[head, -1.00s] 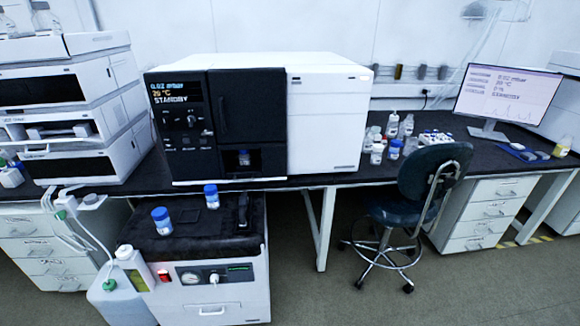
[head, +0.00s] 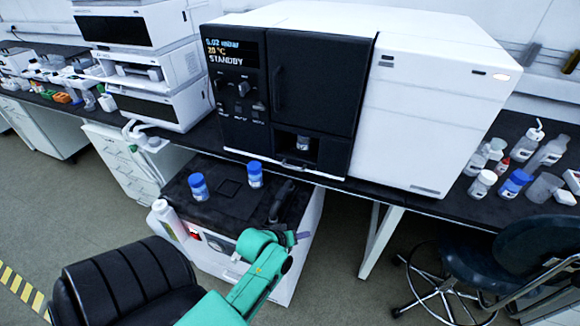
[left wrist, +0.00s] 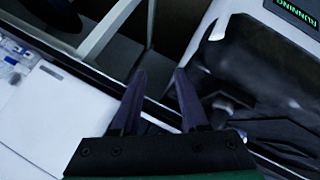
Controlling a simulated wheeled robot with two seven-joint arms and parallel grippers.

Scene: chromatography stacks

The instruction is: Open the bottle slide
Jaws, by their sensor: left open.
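The black-fronted instrument (head: 310,75) stands on the bench with STANDBY on its display. In the opening at its lower front, a small bottle (head: 303,142) sits on what looks like the bottle slide (head: 296,163), at the front edge. How far the slide is out is unclear. My left gripper (head: 303,236) is in front of the bench, below and apart from the slide. In the left wrist view its two purple fingers (left wrist: 158,75) are spread, with nothing between them. My right gripper is not in view.
A low unit (head: 300,265) below the bench carries two blue-capped bottles, one left (head: 198,187) and one right (head: 255,174), and a black handle-like part (head: 282,201). Bottles crowd the bench at right. A dark chair (head: 545,255) stands lower right.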

